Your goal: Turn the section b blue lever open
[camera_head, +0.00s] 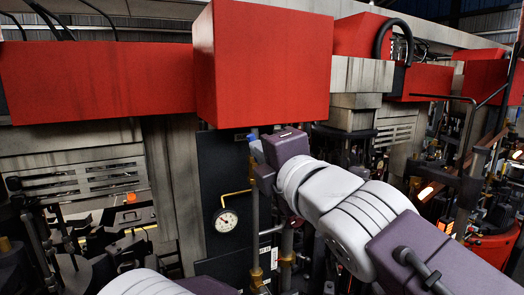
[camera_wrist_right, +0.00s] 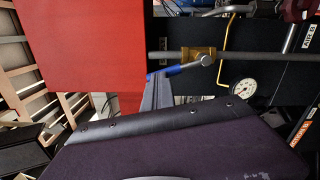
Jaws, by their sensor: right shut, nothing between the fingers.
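The blue lever (camera_head: 251,137) shows as a small blue tip at the top of a vertical pipe, just under the large red box. In the right wrist view the blue lever (camera_wrist_right: 188,69) reaches from a brass valve (camera_wrist_right: 199,54) toward my fingers. My right gripper (camera_head: 258,152) is shut and empty, right at the lever. In the wrist view the right gripper (camera_wrist_right: 157,82) overlaps the lever's free end; I cannot tell whether they touch. In the head view my right gripper hides most of the valve. My left gripper is out of view.
A dark panel (camera_head: 222,180) carries a round gauge (camera_head: 228,221) on a yellow pipe (camera_head: 236,194), left of my right arm. The large red box (camera_head: 262,60) overhangs the lever closely. In the wrist view a label (camera_wrist_right: 308,38) reads "AIR B".

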